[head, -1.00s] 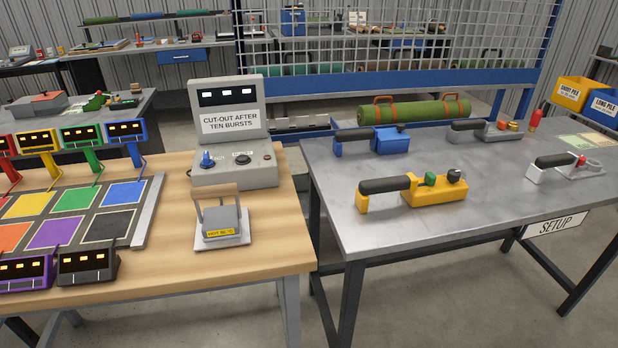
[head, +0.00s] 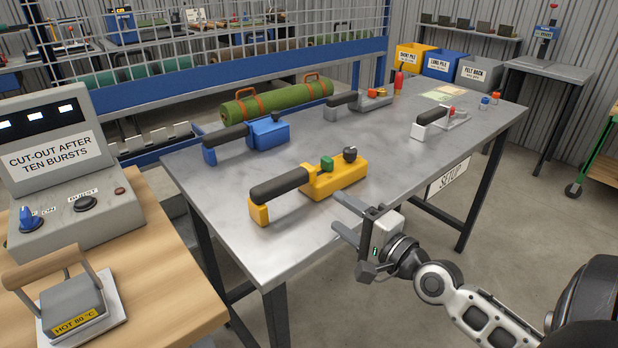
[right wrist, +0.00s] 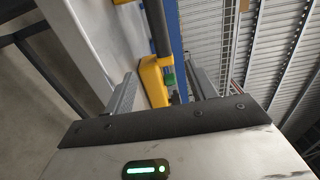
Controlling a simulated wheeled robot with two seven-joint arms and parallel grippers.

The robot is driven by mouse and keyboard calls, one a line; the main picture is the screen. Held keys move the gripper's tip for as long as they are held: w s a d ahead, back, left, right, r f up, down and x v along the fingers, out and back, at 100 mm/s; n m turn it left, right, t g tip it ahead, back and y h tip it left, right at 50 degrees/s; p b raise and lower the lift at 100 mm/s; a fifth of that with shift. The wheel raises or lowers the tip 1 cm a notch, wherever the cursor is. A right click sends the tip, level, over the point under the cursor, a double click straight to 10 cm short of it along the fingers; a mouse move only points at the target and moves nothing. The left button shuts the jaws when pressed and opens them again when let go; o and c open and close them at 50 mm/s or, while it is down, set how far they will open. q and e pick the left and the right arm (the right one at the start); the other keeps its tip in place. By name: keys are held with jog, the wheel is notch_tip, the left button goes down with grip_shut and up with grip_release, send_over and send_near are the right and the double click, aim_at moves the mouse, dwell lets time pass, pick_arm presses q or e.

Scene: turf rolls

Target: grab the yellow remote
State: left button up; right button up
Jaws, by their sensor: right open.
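The yellow remote (head: 338,180) lies on the grey metal table near its front edge. It has a dark grip handle (head: 280,186) at its left end, and a green button and a dark knob on top. My right gripper (head: 342,216) is open and empty, just in front of the remote at the table's front edge, apart from it. In the right wrist view the yellow remote (right wrist: 153,82) shows beyond and between the open fingers (right wrist: 160,88). My left gripper is not in view.
On the same table (head: 220,190) are a blue remote (head: 266,133), a grey one (head: 376,102) and a white one (head: 430,125). A wooden bench at left holds a grey cut-out box (head: 75,220) and a hot iron (head: 75,302). A green roll (head: 277,100) lies behind.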

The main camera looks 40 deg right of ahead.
aim_at(301, 181)
jog(key=w, duration=0.3)
jog(key=w+p, duration=0.1)
jog(key=w, duration=0.2)
jog(key=w+a, duration=0.1)
jog(key=w, duration=0.2)
jog(key=shift+w+r+p, duration=0.1)
jog(key=shift+w+p, duration=0.2)
jog(key=shift+w, duration=0.05)
jog(key=shift+w+r, duration=0.1)
jog(key=shift+w, duration=2.7)
grip_shut()
jog(key=shift+d+r, duration=0.1)
